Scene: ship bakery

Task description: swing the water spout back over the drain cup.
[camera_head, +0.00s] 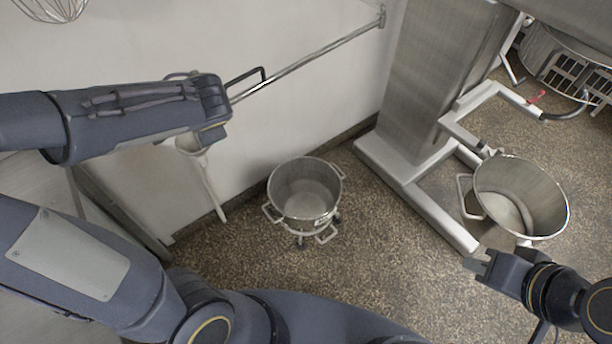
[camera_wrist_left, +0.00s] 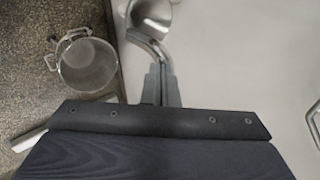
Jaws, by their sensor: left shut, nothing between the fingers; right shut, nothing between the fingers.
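In the left wrist view a curved metal pipe, which looks like the water spout (camera_wrist_left: 146,41), lies just beyond the fingertips of my left gripper (camera_wrist_left: 160,68). The fingers are shut and empty; I cannot tell whether they touch the pipe. A grey metal cup, probably the drain cup (camera_wrist_left: 158,14), shows at the top edge beside the pipe. In the head view the cup (camera_head: 188,144) is partly hidden under my left wrist, with a pale pipe running down from it. My left fingers are hidden there. My right gripper (camera_head: 474,263) is shut and empty at the lower right.
A long metal rail (camera_head: 310,58) runs along the wall. A steel bowl (camera_head: 304,190) on a wheeled base stands on the floor near the wall. Another steel bowl (camera_head: 520,195) is near my right gripper, beside a mixer column (camera_head: 440,75).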

